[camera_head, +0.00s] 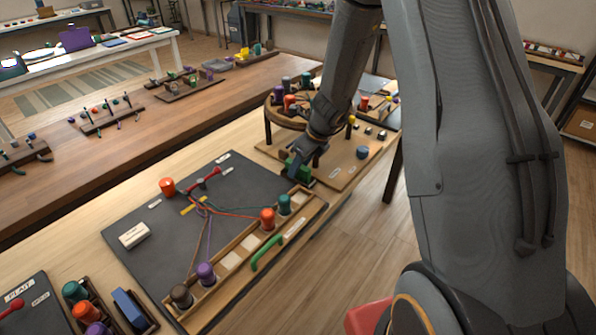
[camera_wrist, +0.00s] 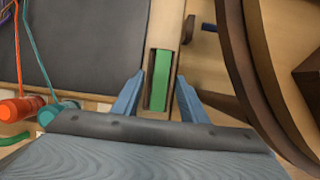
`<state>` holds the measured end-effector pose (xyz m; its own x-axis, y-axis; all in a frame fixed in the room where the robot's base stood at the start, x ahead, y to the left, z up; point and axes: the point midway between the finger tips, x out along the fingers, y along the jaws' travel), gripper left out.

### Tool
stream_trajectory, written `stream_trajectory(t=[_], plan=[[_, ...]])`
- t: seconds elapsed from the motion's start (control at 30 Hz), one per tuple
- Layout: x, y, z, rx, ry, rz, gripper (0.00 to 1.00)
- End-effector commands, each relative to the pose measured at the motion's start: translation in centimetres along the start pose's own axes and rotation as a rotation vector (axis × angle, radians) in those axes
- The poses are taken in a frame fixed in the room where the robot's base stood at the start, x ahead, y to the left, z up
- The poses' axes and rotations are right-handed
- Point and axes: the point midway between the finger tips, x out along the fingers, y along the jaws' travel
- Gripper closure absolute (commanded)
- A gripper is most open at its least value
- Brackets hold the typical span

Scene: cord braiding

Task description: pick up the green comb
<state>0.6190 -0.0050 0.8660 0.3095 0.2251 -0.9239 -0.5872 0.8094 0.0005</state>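The green comb (camera_wrist: 161,80) shows in the wrist view as a narrow green bar in a slim wooden holder. In the camera_head view a green piece (camera_head: 301,171) shows under my gripper, partly hidden by it. My gripper (camera_wrist: 159,77) is open, with one blue-grey finger on each side of the holder. A gap shows between each finger and the holder, so it grips nothing. The height of the fingertips above the comb is hard to tell. In the camera_head view my gripper (camera_head: 300,164) points down beside the dark mat's far right end.
A round wooden stand (camera_head: 272,119) is close beyond my gripper; its curved dark rim (camera_wrist: 240,60) is right of the fingers. A wooden rack (camera_head: 238,277) with colored bobbins and a curved green piece (camera_head: 267,253) lies nearer. Cords cross the dark mat (camera_head: 150,270).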

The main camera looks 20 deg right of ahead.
Motion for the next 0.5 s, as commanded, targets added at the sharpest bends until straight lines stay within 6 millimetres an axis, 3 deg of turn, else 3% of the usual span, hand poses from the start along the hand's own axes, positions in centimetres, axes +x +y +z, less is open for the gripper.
stream_trajectory(t=[0.3,0.5], plan=[[0.60,0.02,-0.01,-0.001,0.000,0.000,0.61],[0.58,0.01,-0.02,-0.001,0.000,0.000,0.93]])
